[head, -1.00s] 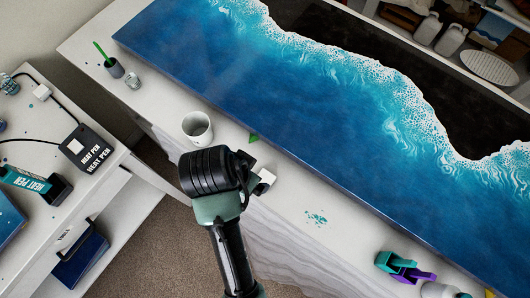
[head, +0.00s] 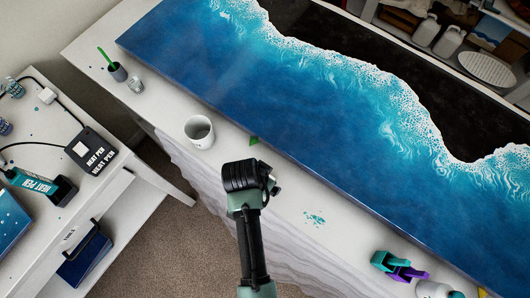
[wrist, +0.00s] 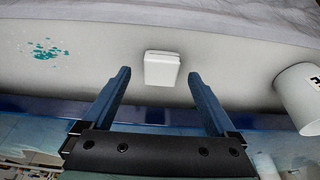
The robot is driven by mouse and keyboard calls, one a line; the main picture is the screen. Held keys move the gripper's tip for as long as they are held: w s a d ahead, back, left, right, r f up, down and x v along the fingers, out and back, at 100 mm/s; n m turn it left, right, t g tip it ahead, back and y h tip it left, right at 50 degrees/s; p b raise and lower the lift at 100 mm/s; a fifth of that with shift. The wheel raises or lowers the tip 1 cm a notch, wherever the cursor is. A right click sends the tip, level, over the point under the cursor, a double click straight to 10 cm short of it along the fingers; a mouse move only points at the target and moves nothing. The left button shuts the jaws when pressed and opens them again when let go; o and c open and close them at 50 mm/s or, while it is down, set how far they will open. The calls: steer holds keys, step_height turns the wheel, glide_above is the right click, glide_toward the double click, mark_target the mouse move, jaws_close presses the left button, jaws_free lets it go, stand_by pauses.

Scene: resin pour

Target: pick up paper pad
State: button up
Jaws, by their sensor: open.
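The paper pad (wrist: 162,68) is a small white block lying flat on the pale worktop strip in the wrist view. It sits between the mug and a teal spill. My gripper (wrist: 159,74) is open, with its two blue fingers apart and the pad showing in the gap between and beyond their tips. I see no contact between the fingers and the pad. In the head view my gripper (head: 268,182) is over the near edge of the worktop, and my arm hides the pad there.
A white mug (head: 199,132) stands left of my gripper, and a teal spill (head: 314,218) lies to the right. The blue resin slab (head: 270,95) lies just behind. Teal and purple clamps (head: 398,268) are at the right. A small green piece (head: 254,141) lies by the slab.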

steer(key=shift+x, duration=0.85)
steer(key=shift+a, duration=0.1)
steer(key=c, duration=1.4)
step_height(320, 180, up, 10)
steer(key=b, duration=0.1)
